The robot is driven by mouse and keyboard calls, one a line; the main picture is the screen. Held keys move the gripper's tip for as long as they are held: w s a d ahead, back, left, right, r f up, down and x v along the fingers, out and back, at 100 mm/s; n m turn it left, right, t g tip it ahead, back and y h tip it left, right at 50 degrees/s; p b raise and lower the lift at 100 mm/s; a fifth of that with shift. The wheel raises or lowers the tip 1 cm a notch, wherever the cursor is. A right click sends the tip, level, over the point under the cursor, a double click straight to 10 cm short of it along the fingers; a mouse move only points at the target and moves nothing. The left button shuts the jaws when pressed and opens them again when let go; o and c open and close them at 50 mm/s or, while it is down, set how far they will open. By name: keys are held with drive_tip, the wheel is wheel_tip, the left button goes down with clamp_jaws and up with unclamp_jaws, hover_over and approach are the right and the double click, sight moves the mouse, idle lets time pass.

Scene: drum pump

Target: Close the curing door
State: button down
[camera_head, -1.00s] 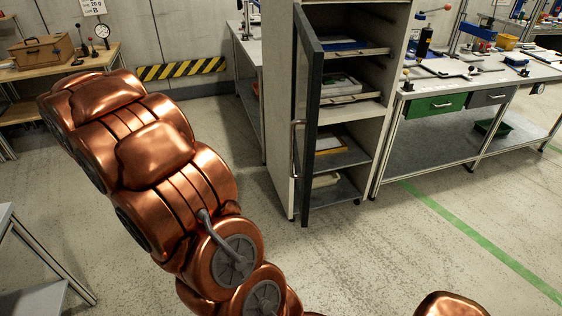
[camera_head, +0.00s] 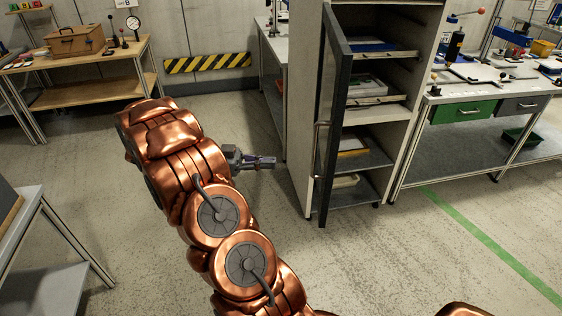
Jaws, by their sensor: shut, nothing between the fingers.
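The curing door (camera_head: 337,120) is a dark-framed glass door on the left side of a tall grey cabinet (camera_head: 302,100). It stands open, swung out toward me, and the shelves inside show. Its long metal handle (camera_head: 317,150) is on the near edge of the door. My gripper (camera_head: 272,162) is shut and empty. It points right, in front of the cabinet's left side, and appears left of the handle and apart from it.
Shelves (camera_head: 365,152) inside the cabinet hold trays. A workbench with a green drawer (camera_head: 463,112) stands right of the cabinet. A wooden-topped bench (camera_head: 90,60) is at the back left, and a grey table (camera_head: 30,225) at the near left. The floor before the door is clear.

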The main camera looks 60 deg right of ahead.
sight(328, 165)
drive_tip(key=p+x, duration=0.2)
drive_tip(key=x, duration=0.8)
drive_tip(key=shift+r, duration=0.15)
drive_tip(key=shift+p+x, duration=0.6)
drive_tip(key=shift+x, duration=0.95)
